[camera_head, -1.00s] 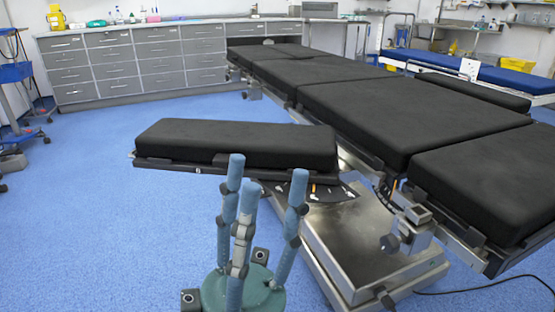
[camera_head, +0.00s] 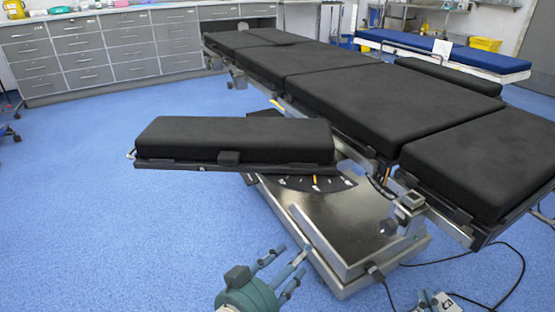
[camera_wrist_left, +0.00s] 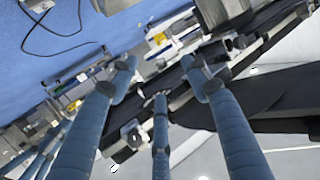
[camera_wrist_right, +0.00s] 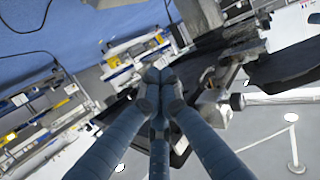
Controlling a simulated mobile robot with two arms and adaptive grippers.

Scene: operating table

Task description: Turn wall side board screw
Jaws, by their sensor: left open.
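The black padded side board (camera_head: 235,140) stands out to the left from the operating table (camera_head: 360,95). Another black side pad (camera_head: 447,76) lies along the far side. My left gripper (camera_head: 285,265) is low at the bottom of the head view, below the near board, with fingers apart and empty. The left wrist view (camera_wrist_left: 157,80) shows them spread. In the right wrist view my right gripper (camera_wrist_right: 158,78) has its fingertips together, nothing visible between them.
The table's metal base (camera_head: 340,235) stands on the blue floor. Black cables (camera_head: 500,285) run over the floor at the lower right. Grey drawer cabinets (camera_head: 110,55) and a blue bed (camera_head: 445,52) stand behind.

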